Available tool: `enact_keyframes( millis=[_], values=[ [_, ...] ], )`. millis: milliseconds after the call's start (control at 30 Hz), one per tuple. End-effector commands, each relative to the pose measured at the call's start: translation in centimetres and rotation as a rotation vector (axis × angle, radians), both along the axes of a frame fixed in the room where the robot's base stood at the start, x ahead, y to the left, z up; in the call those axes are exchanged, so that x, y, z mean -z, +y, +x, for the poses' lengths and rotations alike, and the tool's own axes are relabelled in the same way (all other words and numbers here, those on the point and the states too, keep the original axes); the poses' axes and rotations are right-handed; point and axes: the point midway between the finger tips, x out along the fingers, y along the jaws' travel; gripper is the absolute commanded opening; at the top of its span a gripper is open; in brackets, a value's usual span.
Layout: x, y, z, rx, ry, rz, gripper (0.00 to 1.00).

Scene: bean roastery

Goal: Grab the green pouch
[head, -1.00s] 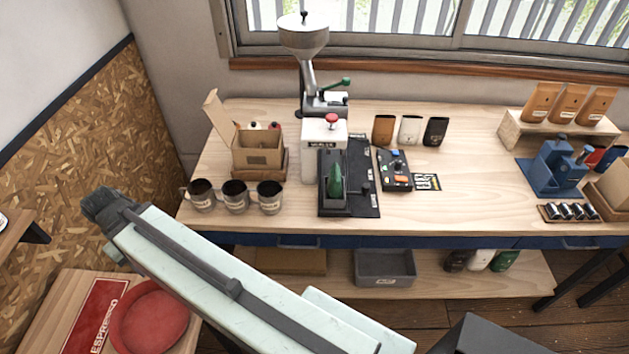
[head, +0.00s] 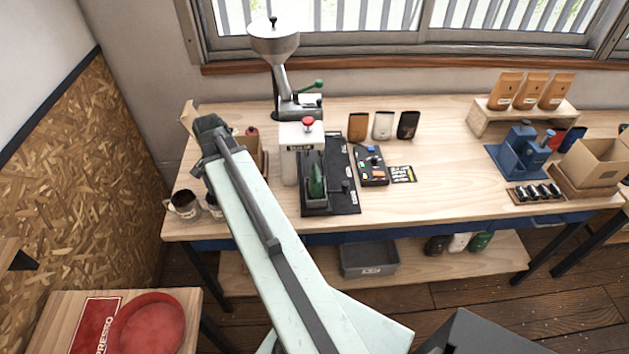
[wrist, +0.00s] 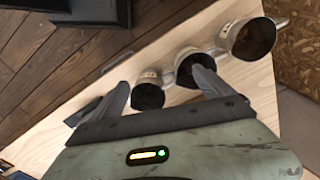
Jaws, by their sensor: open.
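A green, upright pouch-like piece (head: 317,181) stands in the black bench device in the head view; I cannot tell for sure that it is a pouch. A dark green pouch (head: 480,242) also sits on the lower shelf, right of a white one. My gripper (wrist: 160,85) is open and empty in the wrist view, its two fingers spread above the bench near the mugs. In the head view my arm reaches over the left part of the bench, left of the black device. The fingertips cannot be made out there.
Several mugs stand at the bench's left front; one mug (head: 183,205) shows left of my arm. My arm partly hides a cardboard box. A grinder (head: 275,45) stands behind the white device (head: 301,140). Orange, white and black pouches (head: 382,125) stand right. The bench front right of centre is clear.

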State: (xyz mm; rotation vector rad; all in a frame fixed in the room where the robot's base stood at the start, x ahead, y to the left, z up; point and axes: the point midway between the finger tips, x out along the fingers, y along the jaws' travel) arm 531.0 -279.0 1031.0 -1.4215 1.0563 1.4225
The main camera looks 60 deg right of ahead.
Motion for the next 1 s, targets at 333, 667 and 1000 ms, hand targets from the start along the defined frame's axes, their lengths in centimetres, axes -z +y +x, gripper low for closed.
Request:
enact_keyframes(
  millis=[333,667,1000],
  values=[
    [-4.7,-20.5,-15.5,1.118,0.0,0.0,0.91],
    [-4.3,-22.2,-17.8,1.251,0.0,-0.001,0.91],
    [1.6,-22.1,-17.7,1.247,0.0,-0.001,0.91]
  ],
)
